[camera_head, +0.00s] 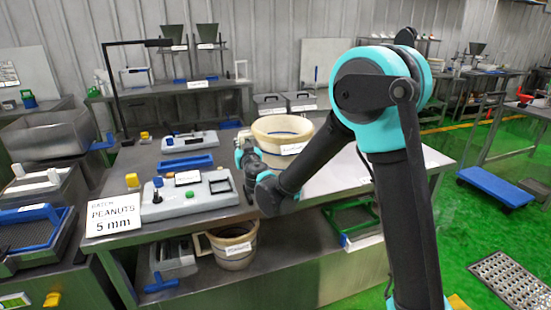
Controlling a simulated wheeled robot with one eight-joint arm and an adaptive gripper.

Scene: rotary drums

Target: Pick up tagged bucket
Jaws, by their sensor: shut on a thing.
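A cream bucket (281,133) with a white label on its front is at the back middle of the steel worktable (335,178). My gripper (245,142) is at its left side, shut on the bucket at its handle side; the fingertips are small and partly hidden. My arm covers the lower right of the bucket, and I cannot tell whether its base touches the table. A second tan bucket (234,247), with a label that seems to read PEANUTS, stands on the shelf below, its handle to the left.
Grey control boxes (216,198), a blue tray (186,164) and a "PEANUTS 5 mm" sign (112,214) stand left on the table. A grey tub (50,138) is farther left. A green-framed tray (352,222) is on the shelf. The tabletop's right part looks clear.

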